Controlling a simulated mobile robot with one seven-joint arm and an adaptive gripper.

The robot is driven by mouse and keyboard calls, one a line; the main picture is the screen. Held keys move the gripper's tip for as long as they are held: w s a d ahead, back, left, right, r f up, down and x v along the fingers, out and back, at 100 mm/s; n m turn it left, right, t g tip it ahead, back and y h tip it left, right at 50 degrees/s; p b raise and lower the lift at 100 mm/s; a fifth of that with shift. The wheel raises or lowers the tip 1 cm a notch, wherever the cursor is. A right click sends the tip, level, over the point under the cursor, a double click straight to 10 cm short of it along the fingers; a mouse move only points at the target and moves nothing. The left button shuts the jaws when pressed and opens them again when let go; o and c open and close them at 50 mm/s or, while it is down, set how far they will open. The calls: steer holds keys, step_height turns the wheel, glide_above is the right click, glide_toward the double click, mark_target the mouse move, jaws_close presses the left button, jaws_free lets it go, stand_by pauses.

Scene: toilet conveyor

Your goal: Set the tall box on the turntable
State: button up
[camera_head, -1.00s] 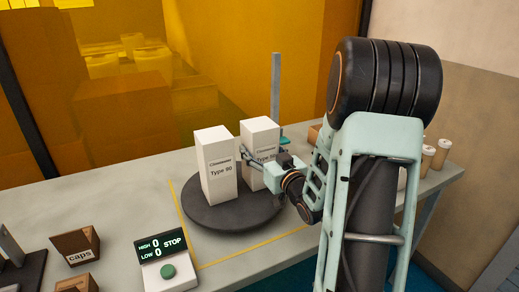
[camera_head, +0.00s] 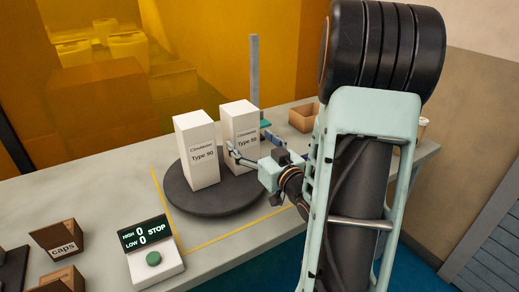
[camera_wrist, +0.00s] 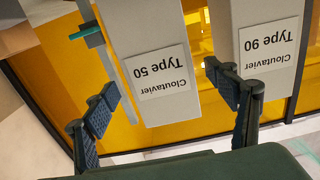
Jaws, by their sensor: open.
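Two tall white boxes stand upright on the dark round turntable (camera_head: 180,205). The left box (camera_head: 197,165) reads Type 90, and the right box (camera_head: 240,122) reads Type 50. In the wrist view both appear upside down, the Type 50 box (camera_wrist: 155,35) in the middle and the Type 90 box (camera_wrist: 265,75) at the right. My gripper (camera_head: 244,157) is open in front of the Type 50 box. In the wrist view its fingers (camera_wrist: 170,95) lie either side of that box's near end, with no clear hold on it.
A grey post (camera_head: 254,70) stands behind the turntable. A STOP display with a green button (camera_head: 153,258) is at the front. A caps box (camera_head: 58,240) is at the left, and an open brown carton (camera_head: 303,117) is at the back right. Yellow tape marks the table.

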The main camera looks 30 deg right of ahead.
steer(key=s, duration=0.2)
steer(key=shift+s+d, duration=0.15)
steer(key=shift+s, duration=0.2)
steer(key=shift+s+f+b, duration=0.1)
steer(key=shift+f+b, duration=0.1)
steer(key=shift+b, duration=0.6)
steer(key=shift+s+b, duration=0.2)
steer(key=shift+b, duration=0.9)
steer(key=s+b, duration=0.2)
steer(key=b, duration=0.3)
steer(key=shift+r, duration=0.1)
steer(key=shift+s+r, duration=0.1)
